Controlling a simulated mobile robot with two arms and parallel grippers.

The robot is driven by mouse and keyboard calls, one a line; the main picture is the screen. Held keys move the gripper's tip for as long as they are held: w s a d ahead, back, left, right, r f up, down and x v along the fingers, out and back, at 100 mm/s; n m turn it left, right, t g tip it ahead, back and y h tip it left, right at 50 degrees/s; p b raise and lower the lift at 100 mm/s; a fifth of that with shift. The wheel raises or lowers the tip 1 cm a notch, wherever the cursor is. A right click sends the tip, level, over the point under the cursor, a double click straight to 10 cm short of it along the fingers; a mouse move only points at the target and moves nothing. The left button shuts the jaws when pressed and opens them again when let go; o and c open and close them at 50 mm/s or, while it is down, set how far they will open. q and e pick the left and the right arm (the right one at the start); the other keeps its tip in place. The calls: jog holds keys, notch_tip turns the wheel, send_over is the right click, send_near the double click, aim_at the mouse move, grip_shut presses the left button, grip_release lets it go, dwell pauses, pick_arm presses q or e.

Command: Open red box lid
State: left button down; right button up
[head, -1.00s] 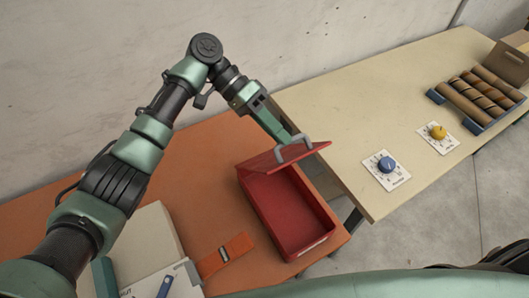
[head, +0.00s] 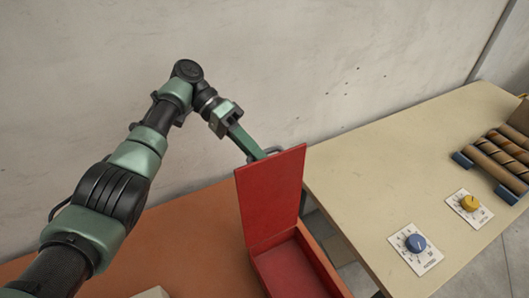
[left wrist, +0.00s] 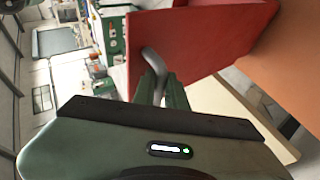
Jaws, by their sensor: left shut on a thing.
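The red box (head: 285,270) stands on the orange table, its near part cut off by the lower edge of the head view. Its red lid (head: 270,198) is swung up, close to upright, and the box's inside shows below it. My left gripper (head: 262,153) is behind the lid's top edge, shut on the lid's grey handle (head: 274,150), which is mostly hidden by the lid. In the left wrist view the handle (left wrist: 152,62) runs between the fingers (left wrist: 160,88), and the lid (left wrist: 195,38) fills the upper middle. My right gripper is not in view.
A beige table (head: 390,165) on the right holds a blue knob (head: 416,243), a yellow knob (head: 470,203) and a rack of brown rollers (head: 500,160). A wall (head: 330,60) stands behind.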

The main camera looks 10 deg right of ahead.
pick_arm(q)
jog(key=shift+w+a+f, duration=0.35)
jog(key=shift+w+f, duration=0.2)
jog(key=shift+f, duration=0.2)
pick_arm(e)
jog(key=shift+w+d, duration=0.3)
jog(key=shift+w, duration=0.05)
pick_arm(q)
jog(key=c, duration=1.5)
grip_release()
jog(key=shift+w, duration=0.1)
jog(key=shift+o, duration=0.2)
jog(key=shift+w+r, duration=0.1)
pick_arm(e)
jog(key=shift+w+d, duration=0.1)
pick_arm(q)
jog(key=shift+d+r, duration=0.1)
jog(key=shift+r, duration=0.1)
